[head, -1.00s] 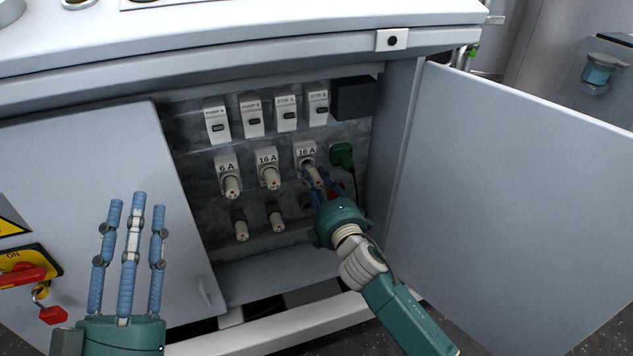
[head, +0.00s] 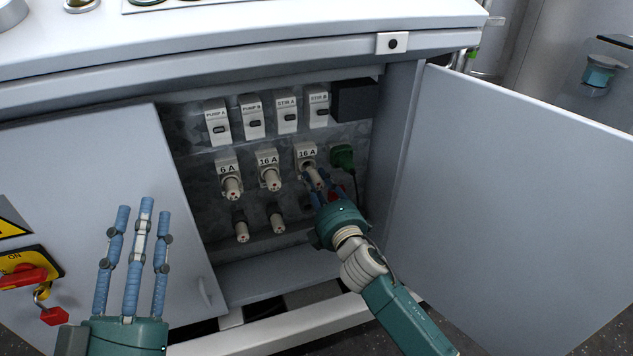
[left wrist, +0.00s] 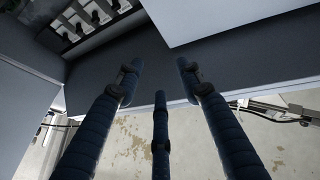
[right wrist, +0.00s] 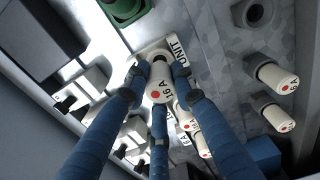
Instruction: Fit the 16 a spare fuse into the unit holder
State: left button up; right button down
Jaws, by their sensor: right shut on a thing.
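The 16 A spare fuse (right wrist: 160,88) is a pale cylinder with a red dot on its end. My right gripper (right wrist: 160,72) is shut on it, fingers around its sides. The fuse lies in line with the mouth of the unit holder (right wrist: 177,46), whose label reads UNIT. In the head view the fuse (head: 314,179) meets the right-hand 16 A holder (head: 305,153); how deep it sits is hidden by my right gripper (head: 320,192). My left gripper (head: 143,207) is open and empty in front of the left cabinet door; its spread fingers show in the left wrist view (left wrist: 160,75).
Holders marked 6 A (head: 228,168) and 16 A (head: 268,162) carry fuses to the left. Two fuses (head: 241,231) (head: 277,222) sit below. A green plug (head: 342,156) with a cable is close right of my gripper. The open door (head: 510,190) bounds the right.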

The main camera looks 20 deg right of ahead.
pick_arm(q)
jog(key=shift+w+f, duration=0.1)
jog(key=shift+f, duration=0.15)
dwell(0.6)
jog(key=shift+w+f+g+y, duration=0.2)
jog(key=shift+f+g+y, duration=0.15)
jog(key=shift+f, duration=0.35)
dwell(0.4)
pick_arm(e)
jog(key=shift+p, duration=0.3)
pick_arm(q)
jog(key=shift+w+f+g, duration=0.3)
jog(key=shift+f+g, duration=0.05)
jog(key=shift+f, duration=0.15)
jog(key=shift+s+f, duration=0.1)
jog(key=shift+f, duration=0.05)
pick_arm(e)
jog(key=shift+w, duration=0.1)
jog(key=shift+w, duration=0.35)
pick_arm(q)
jog(key=shift+r, duration=0.6)
pick_arm(e)
jog(key=shift+w, duration=0.5)
